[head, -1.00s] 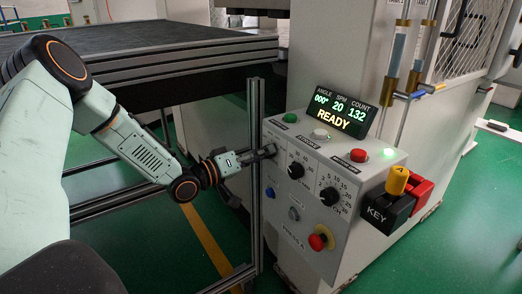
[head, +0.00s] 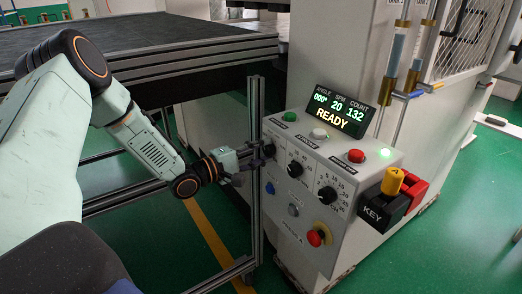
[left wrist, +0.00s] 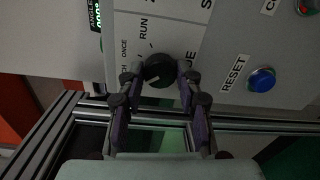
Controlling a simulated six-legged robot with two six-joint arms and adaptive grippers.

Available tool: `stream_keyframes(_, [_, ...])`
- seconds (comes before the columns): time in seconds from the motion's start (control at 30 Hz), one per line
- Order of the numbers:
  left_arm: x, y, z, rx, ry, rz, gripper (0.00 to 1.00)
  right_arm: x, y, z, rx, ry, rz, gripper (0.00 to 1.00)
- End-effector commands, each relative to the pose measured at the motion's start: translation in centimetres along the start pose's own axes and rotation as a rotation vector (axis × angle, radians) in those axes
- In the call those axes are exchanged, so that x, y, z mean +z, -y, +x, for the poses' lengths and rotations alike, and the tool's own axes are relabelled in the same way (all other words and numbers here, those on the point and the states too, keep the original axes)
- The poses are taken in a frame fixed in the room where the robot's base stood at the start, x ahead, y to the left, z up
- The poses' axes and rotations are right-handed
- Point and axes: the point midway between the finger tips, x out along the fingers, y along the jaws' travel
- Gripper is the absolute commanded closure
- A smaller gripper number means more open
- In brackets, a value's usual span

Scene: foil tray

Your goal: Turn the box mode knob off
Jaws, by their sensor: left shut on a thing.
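The grey control box (head: 285,240) stands right of centre in the head view, its knob panel facing my left arm. My left gripper (head: 262,157) is at the panel's left edge and covers the mode knob there. In the left wrist view the black mode knob (left wrist: 159,70) sits between the two fingertips of my left gripper (left wrist: 158,84), which is shut on it. The labels ONCE and RUN show beside the knob. I cannot tell which mark its pointer faces. My right gripper is not in view.
Two more black knobs (head: 296,170) (head: 328,196) sit right of the gripper. A blue reset button (left wrist: 262,79) and a red emergency button (head: 315,238) are on the same panel. The display (head: 340,111) reads READY. A metal frame post (head: 256,220) stands close beside the gripper.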

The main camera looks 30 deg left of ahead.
Motion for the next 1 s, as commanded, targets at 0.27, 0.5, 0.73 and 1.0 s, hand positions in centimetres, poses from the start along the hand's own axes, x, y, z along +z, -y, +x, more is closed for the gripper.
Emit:
stream_keyframes(0.27, [-0.01, -0.12, 0.03, 0.001, 0.007, -0.216, 0.97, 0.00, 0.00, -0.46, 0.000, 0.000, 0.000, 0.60])
stream_keyframes(0.5, [-0.05, -0.12, 0.03, 0.001, 0.011, -0.342, 0.97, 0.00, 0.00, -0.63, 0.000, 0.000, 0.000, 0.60])
stream_keyframes(0.73, [-0.07, -0.12, 0.03, 0.002, 0.013, -0.400, 0.97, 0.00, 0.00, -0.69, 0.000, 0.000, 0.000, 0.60])
stream_keyframes(1.0, [-0.07, -0.12, 0.03, 0.002, 0.013, -0.414, 0.97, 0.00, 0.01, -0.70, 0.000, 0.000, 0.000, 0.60])
